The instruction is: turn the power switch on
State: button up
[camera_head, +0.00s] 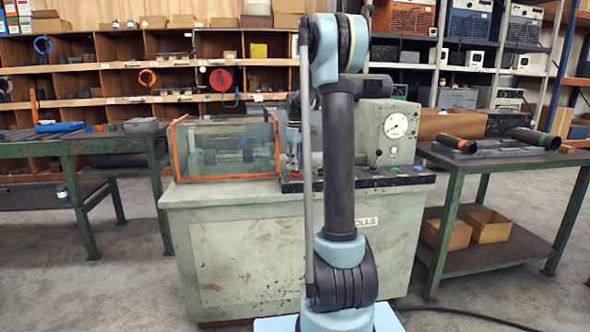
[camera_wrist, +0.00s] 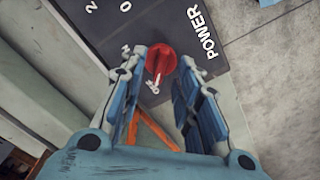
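A red rotary power switch (camera_wrist: 160,60) sits on a dark panel (camera_wrist: 110,30) in the wrist view, with white "POWER" lettering to its right and the marks "0" and "2" above it. A pale pointer mark shows on the knob's near side. My gripper (camera_wrist: 164,65) is open, its two blue-padded fingers on either side of the knob in the picture. Nothing is held. I cannot tell whether the fingertips reach down beside the knob or stop short of it.
The grey machine cabinet (camera_head: 240,245) carries an orange-framed clear guard (camera_head: 225,148) and a gauge (camera_head: 396,125). An orange strip (camera_wrist: 158,130) shows beneath my fingers. Green workbenches (camera_head: 70,150) stand left and right (camera_head: 500,155). A black cable (camera_head: 460,314) lies on the floor at right.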

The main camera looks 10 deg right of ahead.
jog(key=shift+f, duration=0.95)
grip_shut()
